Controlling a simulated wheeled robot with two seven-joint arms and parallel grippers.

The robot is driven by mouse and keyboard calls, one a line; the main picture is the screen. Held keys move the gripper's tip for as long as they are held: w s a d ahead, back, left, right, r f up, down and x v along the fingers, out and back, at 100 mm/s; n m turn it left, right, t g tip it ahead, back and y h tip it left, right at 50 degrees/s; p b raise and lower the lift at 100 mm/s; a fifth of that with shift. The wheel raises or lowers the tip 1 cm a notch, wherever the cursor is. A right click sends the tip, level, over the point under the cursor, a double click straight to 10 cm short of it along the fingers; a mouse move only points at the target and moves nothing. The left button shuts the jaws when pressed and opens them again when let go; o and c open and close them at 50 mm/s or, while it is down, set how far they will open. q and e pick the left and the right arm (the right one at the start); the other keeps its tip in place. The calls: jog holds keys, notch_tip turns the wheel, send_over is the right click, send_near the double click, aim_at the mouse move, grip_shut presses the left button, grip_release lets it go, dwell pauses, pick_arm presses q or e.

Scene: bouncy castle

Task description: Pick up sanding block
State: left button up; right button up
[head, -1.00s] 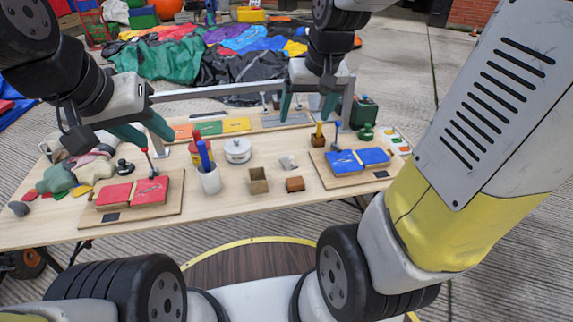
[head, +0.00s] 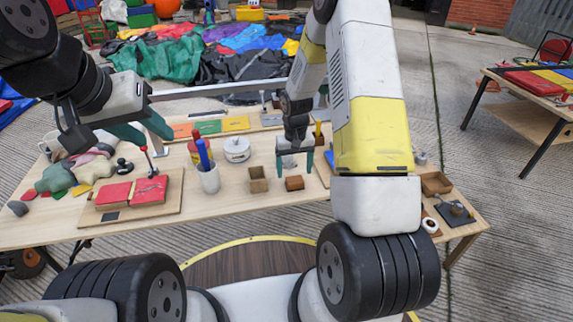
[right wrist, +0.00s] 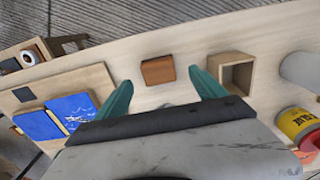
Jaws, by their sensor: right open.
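The sanding block, which I take to be the small brown block (head: 294,183), lies on the wooden table near its front edge. It also shows in the right wrist view (right wrist: 158,70), just beyond the space between the fingertips. My right gripper (head: 295,168) is open and points down just behind and above the block; it holds nothing that I can see. Its teal fingers also show in the right wrist view (right wrist: 162,84). My left gripper (head: 158,141) is open and empty above the left part of the table.
An open wooden box (head: 258,180) stands just left of the block. A white cup with blue markers (head: 209,178) and a white lidded pot (head: 237,150) stand farther left. A board with red pads (head: 132,192) lies at left. The table's front strip is clear.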

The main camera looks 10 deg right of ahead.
aim_at(295, 181)
notch_tip(295, 181, down, 6)
jog(key=shift+s+d+r, duration=0.1)
jog(key=shift+d, duration=0.05)
jog(key=c, duration=1.6)
jog(key=shift+r, duration=0.1)
jog(key=shift+r, duration=0.1)
notch_tip(295, 181, up, 4)
jog(key=shift+f, duration=0.2)
jog(key=s+a, duration=0.2)
jog(key=s, duration=0.5)
jog(key=s+a+r, duration=0.1)
jog(key=s+a, duration=0.1)
jog(key=s, duration=0.6)
jog(key=shift+s+a, duration=0.2)
jog(key=shift+a, duration=0.05)
